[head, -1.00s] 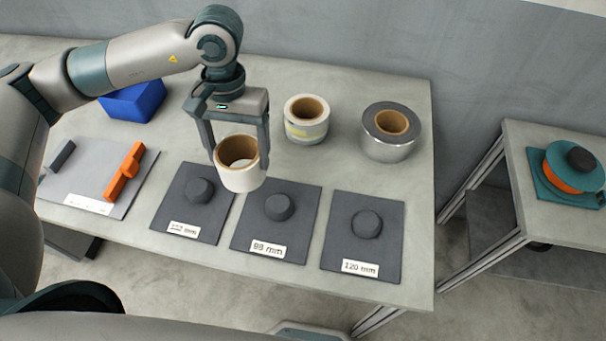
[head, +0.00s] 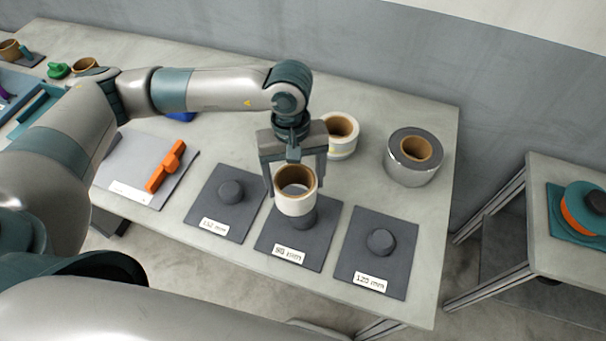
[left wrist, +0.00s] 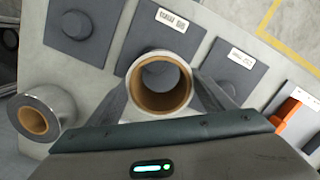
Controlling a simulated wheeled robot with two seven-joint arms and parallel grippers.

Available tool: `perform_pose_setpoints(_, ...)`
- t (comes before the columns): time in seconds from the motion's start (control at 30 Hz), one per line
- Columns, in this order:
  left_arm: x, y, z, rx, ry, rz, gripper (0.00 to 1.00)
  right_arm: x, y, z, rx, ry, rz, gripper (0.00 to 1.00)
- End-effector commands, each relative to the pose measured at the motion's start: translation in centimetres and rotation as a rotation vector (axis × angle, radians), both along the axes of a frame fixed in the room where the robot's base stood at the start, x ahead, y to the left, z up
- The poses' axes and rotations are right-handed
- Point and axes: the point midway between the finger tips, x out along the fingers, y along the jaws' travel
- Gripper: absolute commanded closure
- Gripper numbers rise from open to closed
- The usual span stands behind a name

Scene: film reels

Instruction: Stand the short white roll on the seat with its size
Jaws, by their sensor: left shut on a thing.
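My left gripper (head: 294,188) is shut on a white roll (head: 296,204) with a brown core, one finger on each side. It holds the roll upright above the middle dark seat (head: 275,240), whose round peg shows just below the roll. That seat's label seems to read 90 or 99 mm. In the left wrist view the roll (left wrist: 160,110) hides part of this seat (left wrist: 170,45). The left seat (head: 212,212) has a label I cannot read surely; the right seat (head: 385,275) reads about 120 mm. Both have bare pegs. My right gripper is not in view.
A grey board with an orange part (head: 165,167) lies left. A side table (head: 545,240) at the right holds a teal and orange reel (head: 584,208).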

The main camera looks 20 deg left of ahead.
Motion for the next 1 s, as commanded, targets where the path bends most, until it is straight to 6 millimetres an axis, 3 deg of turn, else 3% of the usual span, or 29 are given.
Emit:
perform_pose_setpoints(0.03, -0.4, -0.7, 0.6, -0.001, 0.004, 0.046, 0.58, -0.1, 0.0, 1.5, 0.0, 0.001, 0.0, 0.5)
perform_pose_setpoints(0.2, -0.9, -1.9, -0.1, -0.005, 0.004, 0.165, 0.58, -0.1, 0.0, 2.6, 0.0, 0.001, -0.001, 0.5)
perform_pose_setpoints(0.77, -1.0, -2.1, -0.7, -0.007, 0.005, 0.193, 0.58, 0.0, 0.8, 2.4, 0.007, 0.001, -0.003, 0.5)
perform_pose_setpoints(1.0, -1.0, -2.2, -2.0, -0.007, 0.004, 0.192, 0.58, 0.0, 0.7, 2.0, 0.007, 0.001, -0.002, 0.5)
